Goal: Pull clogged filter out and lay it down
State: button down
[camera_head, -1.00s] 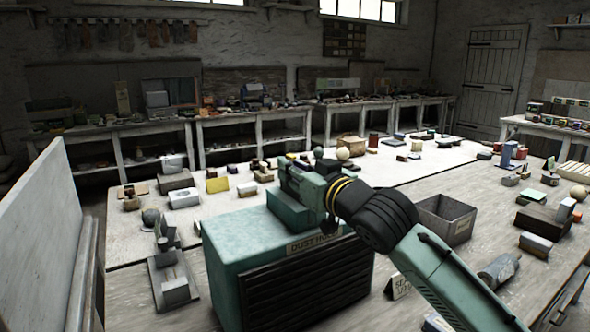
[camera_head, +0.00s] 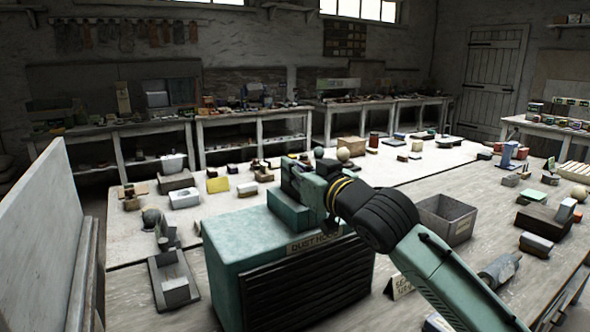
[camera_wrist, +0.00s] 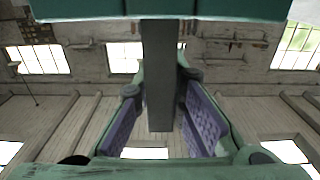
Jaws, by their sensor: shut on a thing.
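A teal housing (camera_head: 235,240) with a labelled front and a dark slatted panel stands on the near table. In the wrist view, my gripper's purple-padded fingers (camera_wrist: 159,110) are shut on a flat grey bar-like piece (camera_wrist: 158,45), apparently the filter. Its upper end in that picture meets a teal edge (camera_wrist: 80,9). In the head view I cannot make the filter out; the gripper and block hide it.
An open grey bin (camera_head: 458,232) stands right of the housing. A grey metal stand (camera_head: 172,275) is on its left, and a small sign (camera_head: 399,287) is in front of the bin. Small blocks and balls cover the table behind. Bare tabletop shows between the housing and the stand.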

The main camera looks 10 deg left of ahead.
jog(key=shift+r, duration=0.1)
jog(key=shift+r+p, duration=0.4)
jog(key=shift+r, duration=3)
jog(key=shift+w, duration=0.1)
